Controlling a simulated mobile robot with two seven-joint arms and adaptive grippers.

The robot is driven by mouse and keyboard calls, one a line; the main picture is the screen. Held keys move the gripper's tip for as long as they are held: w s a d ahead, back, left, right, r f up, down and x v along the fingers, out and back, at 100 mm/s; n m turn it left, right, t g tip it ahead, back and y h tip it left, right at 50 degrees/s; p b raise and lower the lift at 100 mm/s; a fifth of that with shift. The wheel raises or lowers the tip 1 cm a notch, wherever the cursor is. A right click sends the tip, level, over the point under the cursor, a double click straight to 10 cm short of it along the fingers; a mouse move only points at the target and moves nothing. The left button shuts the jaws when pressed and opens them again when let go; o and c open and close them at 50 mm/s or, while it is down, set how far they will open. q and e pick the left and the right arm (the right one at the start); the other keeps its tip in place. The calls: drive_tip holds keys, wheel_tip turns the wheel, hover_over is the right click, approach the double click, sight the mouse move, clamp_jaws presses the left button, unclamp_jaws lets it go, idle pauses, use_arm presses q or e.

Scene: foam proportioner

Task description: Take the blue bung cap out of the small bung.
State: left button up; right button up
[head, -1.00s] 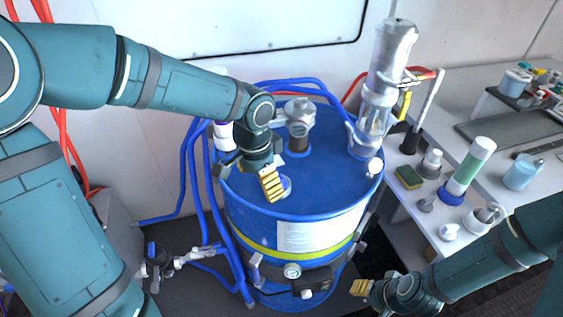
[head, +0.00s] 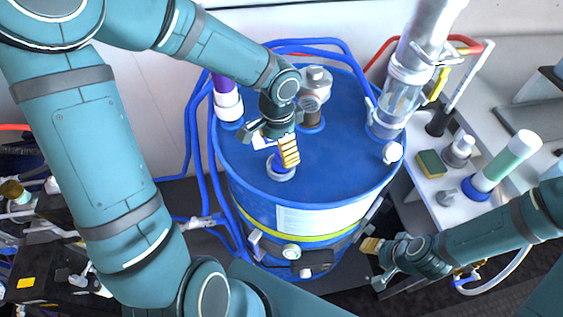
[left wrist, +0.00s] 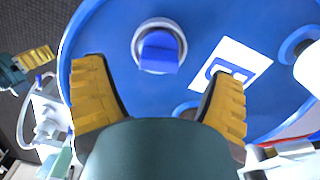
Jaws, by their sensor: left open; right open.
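The blue bung cap (left wrist: 159,52) sits in the pale ring of the small bung (left wrist: 138,48) on the drum top. In the head view the cap (head: 283,164) stands in the bung's ring (head: 281,175), partly covered by a yellow finger pad. My left gripper (head: 278,146) is open and empty above the drum, just behind the bung. In the left wrist view its two yellow-padded fingers (left wrist: 158,92) are spread, with the cap ahead between their lines, touching neither. My right gripper (head: 375,262) is open and empty beside the drum's lower right.
The blue drum (head: 350,165) carries a grey fitting (head: 315,90), a tall clear-bodied device (head: 400,90) and a purple-and-white piece (head: 228,100). A white label (left wrist: 232,65) lies near the bung. Blue hoses loop around the drum. The bench at right holds a sponge (head: 430,163) and a green-and-white cylinder (head: 505,160).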

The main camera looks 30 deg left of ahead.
sight(279, 156)
use_arm(q)
drive_tip(key=shift+f+b, duration=0.6)
drive_tip(key=shift+f, duration=2.3)
drive_tip(key=shift+c, duration=0.4)
drive_tip(key=c, duration=1.2)
